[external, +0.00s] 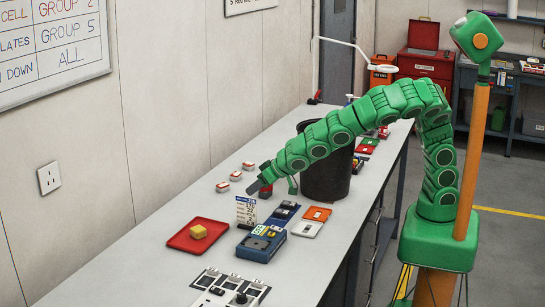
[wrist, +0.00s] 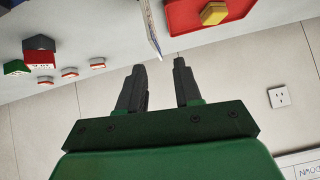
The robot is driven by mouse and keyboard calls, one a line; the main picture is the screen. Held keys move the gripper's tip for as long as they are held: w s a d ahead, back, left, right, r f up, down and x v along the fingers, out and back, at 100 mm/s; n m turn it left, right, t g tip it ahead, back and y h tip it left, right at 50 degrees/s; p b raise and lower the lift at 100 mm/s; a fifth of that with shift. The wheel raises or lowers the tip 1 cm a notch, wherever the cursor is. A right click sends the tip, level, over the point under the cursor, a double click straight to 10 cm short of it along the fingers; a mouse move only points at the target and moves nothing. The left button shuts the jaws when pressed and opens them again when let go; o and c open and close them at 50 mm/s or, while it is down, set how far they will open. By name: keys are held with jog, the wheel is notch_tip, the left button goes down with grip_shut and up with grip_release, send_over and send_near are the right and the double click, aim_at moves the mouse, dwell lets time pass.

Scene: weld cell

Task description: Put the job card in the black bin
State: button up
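The job card (external: 246,210) is a white printed card with a blue top strip, standing upright on the bench between the red tray and the black bin. In the wrist view the card (wrist: 152,28) shows nearly edge-on, beyond my fingertips. The black bin (external: 326,178) stands on the bench behind and right of the card, partly hidden by my arm. My gripper (external: 255,187) is above the bench close to the card's top. In the wrist view its two fingers (wrist: 159,67) are apart with nothing between them, so it is open and empty.
A red tray (external: 183,238) holds a yellow block (external: 198,231). A blue device (external: 262,243) sits in front of the card. Several small red-and-white boxes (external: 236,176) line the wall side. Flat orange and white items (external: 307,228) lie right of the card.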

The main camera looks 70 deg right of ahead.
notch_tip(320, 180, down, 2)
jog(key=s, duration=0.1)
send_over(247, 224)
jog(key=shift+n, duration=0.4)
jog(key=shift+w+f, duration=0.15)
jog(key=shift+f, duration=2.7)
jog(key=shift+d, duration=0.1)
grip_shut()
